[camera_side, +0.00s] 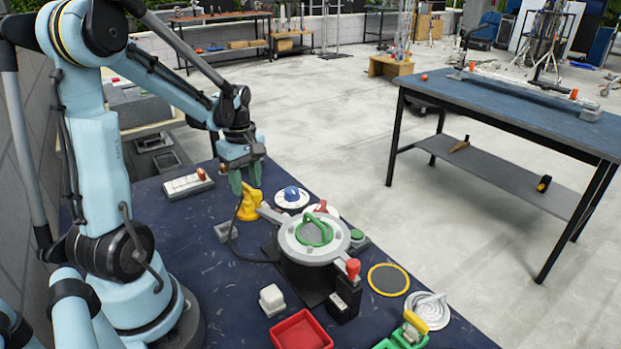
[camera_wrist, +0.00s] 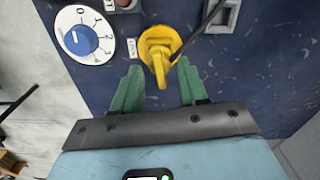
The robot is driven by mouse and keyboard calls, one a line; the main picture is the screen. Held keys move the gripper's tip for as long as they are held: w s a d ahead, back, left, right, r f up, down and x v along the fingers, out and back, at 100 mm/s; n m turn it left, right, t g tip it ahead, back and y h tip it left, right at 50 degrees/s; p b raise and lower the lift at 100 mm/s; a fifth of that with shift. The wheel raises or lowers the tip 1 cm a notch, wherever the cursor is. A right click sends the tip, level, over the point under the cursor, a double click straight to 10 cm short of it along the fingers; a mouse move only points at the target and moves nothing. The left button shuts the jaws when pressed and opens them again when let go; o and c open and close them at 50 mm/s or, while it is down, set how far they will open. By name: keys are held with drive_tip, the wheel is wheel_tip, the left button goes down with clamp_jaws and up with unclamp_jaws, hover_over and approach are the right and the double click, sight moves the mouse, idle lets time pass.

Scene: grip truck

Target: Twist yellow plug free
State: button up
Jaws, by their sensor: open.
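The yellow plug (camera_wrist: 158,58) shows in the wrist view just beyond my gripper (camera_wrist: 160,88), with its grip part pointing back between the green fingertips. A dark cable runs up and to the right from it. My gripper is open, one finger to the left and one to the right of the plug's lower part, with gaps visible on both sides. In the side view the yellow plug (camera_side: 249,207) stands on the blue table, and my gripper (camera_side: 245,193) is close above it, pointing down. Whether a fingertip touches the plug cannot be told from there.
A white dial with a blue knob (camera_side: 291,196) is close to the plug's right. A round grey lidded pot (camera_side: 310,240) stands in front. The table's left front is mostly clear.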

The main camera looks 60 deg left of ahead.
sight(247, 186)
drive_tip(key=shift+r, duration=2.55)
drive_tip(key=shift+f, duration=3.8)
drive_tip(key=shift+r, duration=0.15)
wheel_tip(247, 186, up, 7)
drive_tip(key=shift+r, duration=0.15)
wheel_tip(247, 186, down, 7)
drive_tip(key=shift+f, duration=0.3)
drive_tip(key=m, duration=0.9)
